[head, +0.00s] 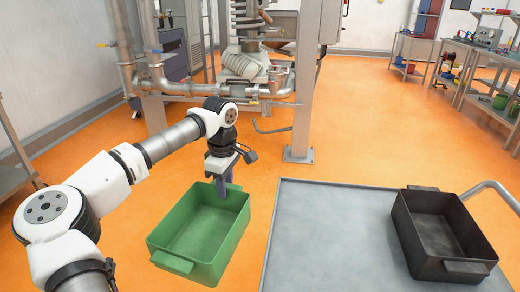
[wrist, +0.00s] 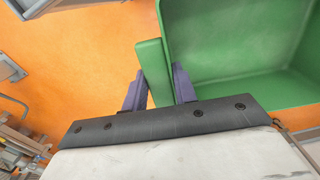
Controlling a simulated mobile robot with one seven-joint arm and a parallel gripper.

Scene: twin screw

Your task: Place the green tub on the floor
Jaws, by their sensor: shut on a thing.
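The green tub (head: 187,262) is empty and open at the top, in the left-centre of the head view, left of the grey cart. My gripper (head: 228,190) reaches down to its far side and is shut on the handle there. In the wrist view the two purple fingers (wrist: 158,90) stand on either side of the green handle (wrist: 153,75), and the tub's inside (wrist: 230,45) fills the upper right. The tub is roughly level over the orange floor (head: 110,240). Its underside is hidden, so I cannot tell whether it touches the floor.
The grey cart top (head: 325,235) lies right of the tub and carries a dark tub (head: 440,235). A steel post (head: 305,90) and piping (head: 200,88) stand behind. A workbench (head: 415,50) is at the back right. Orange floor is clear around the tub's left side.

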